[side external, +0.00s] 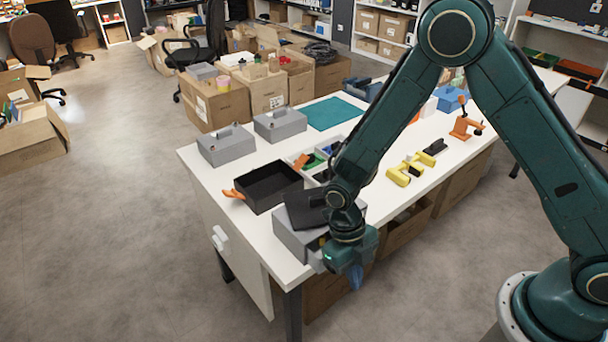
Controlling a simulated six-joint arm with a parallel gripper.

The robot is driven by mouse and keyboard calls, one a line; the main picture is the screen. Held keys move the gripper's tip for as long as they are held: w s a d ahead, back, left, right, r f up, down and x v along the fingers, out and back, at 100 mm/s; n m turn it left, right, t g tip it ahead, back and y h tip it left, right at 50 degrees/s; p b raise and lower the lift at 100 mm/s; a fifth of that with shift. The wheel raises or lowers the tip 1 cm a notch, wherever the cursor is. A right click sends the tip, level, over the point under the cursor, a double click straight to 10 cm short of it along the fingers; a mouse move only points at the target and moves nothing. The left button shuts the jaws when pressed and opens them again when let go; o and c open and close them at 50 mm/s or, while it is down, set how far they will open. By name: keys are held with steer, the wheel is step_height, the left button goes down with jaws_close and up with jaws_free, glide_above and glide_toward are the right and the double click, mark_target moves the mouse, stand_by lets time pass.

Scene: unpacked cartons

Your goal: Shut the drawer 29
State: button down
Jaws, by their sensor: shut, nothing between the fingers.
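A grey box (292,238) sits on the near corner of the white table, with a dark flat piece (303,208) on its top. It looks like the drawer unit, but I cannot read a number 29 on it. A light grey part (316,262) at its front right side may be the drawer front; my wrist covers most of that side. My gripper (355,278) is shut and empty, pointing down just right of the box near the table's edge. I cannot tell whether it touches the drawer or how far the drawer is out.
A black open tray (268,186) stands behind the box, with an orange-handled item (233,194) beside it. Two grey cases (226,144) (280,124) and a teal mat (332,113) lie farther back. Yellow parts (410,168) and an orange clamp (464,124) are at right on the table (215,184).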

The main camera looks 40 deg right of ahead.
steer(key=v, duration=0.9)
steer(key=shift+s+r, duration=0.35)
steer(key=c, duration=1.9)
jaws_free()
steer(key=shift+c, duration=0.2)
steer(key=shift+o, duration=0.7)
steer(key=r+n+t, duration=0.1)
steer(key=n+t, duration=0.1)
steer(key=n, duration=0.4)
steer(key=s+r+n+t, duration=0.1)
steer(key=r+n+t, duration=0.1)
steer(key=n, duration=0.4)
steer(key=r+n+t, duration=0.1)
steer(key=r+n, duration=0.1)
steer(key=n, duration=0.4)
steer(key=shift+s+d+r+t, duration=0.1)
steer(key=shift+s+r+t, duration=0.15)
steer(key=shift+t, duration=0.15)
